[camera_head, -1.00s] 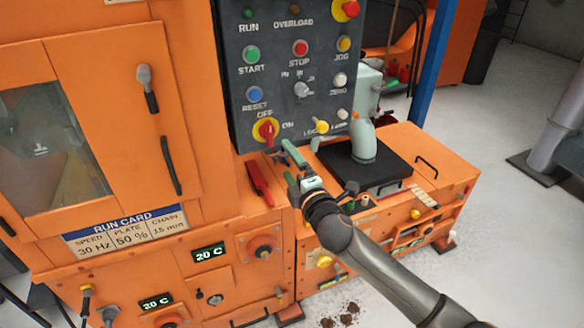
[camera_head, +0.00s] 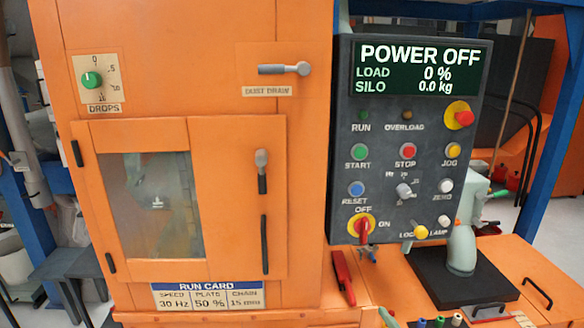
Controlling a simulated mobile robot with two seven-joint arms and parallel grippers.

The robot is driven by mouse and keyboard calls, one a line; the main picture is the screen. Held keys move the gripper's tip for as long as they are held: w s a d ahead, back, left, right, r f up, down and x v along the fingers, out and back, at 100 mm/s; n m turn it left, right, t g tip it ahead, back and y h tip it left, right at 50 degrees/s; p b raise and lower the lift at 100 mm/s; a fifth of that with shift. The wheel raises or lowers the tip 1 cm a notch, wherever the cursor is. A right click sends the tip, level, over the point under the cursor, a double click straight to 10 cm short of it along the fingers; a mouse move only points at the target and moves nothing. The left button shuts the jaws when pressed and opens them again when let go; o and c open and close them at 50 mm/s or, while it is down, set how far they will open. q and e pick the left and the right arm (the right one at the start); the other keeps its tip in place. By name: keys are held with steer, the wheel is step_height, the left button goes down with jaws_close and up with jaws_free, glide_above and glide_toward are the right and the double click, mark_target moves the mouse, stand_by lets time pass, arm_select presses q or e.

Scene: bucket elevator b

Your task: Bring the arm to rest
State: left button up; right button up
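A pale green tip (camera_head: 388,316) shows at the bottom edge of the head view, in front of the orange base. It looks like a finger of my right gripper. The rest of that gripper and its arm are out of view, so I cannot tell whether it is open or shut. My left gripper is not in view. The control panel (camera_head: 385,150) stands right of centre, well above the tip. Its display (camera_head: 419,69) reads POWER OFF, load 0 % and silo 0.0 kg. The red main switch handle (camera_head: 364,231) hangs on its yellow plate.
The orange cabinet (camera_head: 300,150) fills the left and middle, with its windowed door shut. A red handle-like tool (camera_head: 343,277) lies below the panel. A blue post (camera_head: 555,120) rises behind.

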steer(key=s+a+f+m+g, duration=0.1)
steer(key=s+f+m+g, duration=0.2)
steer(key=s+f+m, duration=0.3)
steer(key=s+a+f+m+g+y, duration=0.1)
steer(key=s+f+m, duration=0.5)
steer(key=s+f, duration=0.6)
steer(key=s+g, duration=0.1)
steer(key=s, duration=0.5)
steer(key=shift+a+f+g, duration=0.15)
steer(key=shift+a+g, duration=0.1)
steer(key=shift+g, duration=0.15)
